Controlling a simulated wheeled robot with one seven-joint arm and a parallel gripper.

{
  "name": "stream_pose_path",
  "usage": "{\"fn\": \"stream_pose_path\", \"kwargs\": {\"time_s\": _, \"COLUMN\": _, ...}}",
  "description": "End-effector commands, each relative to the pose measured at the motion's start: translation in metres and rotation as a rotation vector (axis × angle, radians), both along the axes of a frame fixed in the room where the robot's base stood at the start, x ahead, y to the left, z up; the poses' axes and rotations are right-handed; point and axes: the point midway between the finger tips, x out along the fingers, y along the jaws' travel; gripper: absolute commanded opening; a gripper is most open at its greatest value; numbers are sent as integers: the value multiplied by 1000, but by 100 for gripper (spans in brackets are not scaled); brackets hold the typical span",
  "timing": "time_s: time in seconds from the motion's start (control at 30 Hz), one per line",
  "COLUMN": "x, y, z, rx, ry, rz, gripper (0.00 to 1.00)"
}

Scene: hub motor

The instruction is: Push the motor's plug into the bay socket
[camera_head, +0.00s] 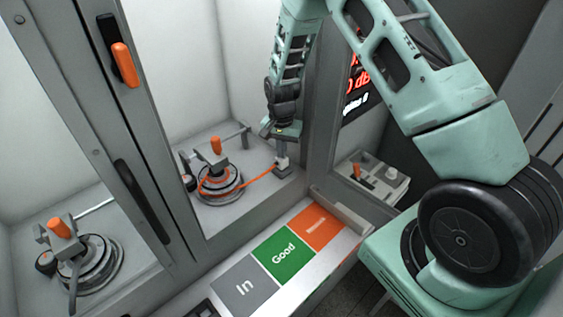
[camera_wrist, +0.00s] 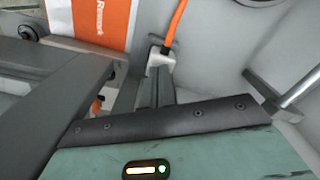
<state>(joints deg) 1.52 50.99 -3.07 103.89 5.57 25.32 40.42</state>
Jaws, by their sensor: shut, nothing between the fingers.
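The hub motor (camera_head: 218,188), a round grey disc unit with an orange ring, sits on a fixture in the middle bay. Its orange cable (camera_head: 258,179) runs right to a pale plug (camera_head: 283,164) at the small grey bay socket (camera_head: 283,173). The plug (camera_wrist: 161,57) and orange cable also show in the wrist view. My gripper (camera_head: 282,154) is shut and empty, pointing down directly over the plug. Its fingertips (camera_wrist: 157,72) are close to the plug; I cannot tell if they touch it. The fingers partly hide the plug and socket, so how deep the plug sits is unclear.
A grey post and frame (camera_head: 322,120) stand just right of the socket. A clamp with an orange handle (camera_head: 216,146) stands over the motor. Another motor (camera_head: 88,262) sits in the left bay. In front lies a tray with grey, green (camera_head: 282,255) and orange fields.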

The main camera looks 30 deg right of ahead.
Motion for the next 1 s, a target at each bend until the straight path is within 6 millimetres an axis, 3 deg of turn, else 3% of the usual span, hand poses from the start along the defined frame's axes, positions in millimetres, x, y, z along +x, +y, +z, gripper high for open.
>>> {"fn": "stream_pose_path", "kwargs": {"time_s": 1.0, "x": 0, "y": 0, "z": 71, "rx": 0, "ry": -1, "rz": 0, "gripper": 0}}
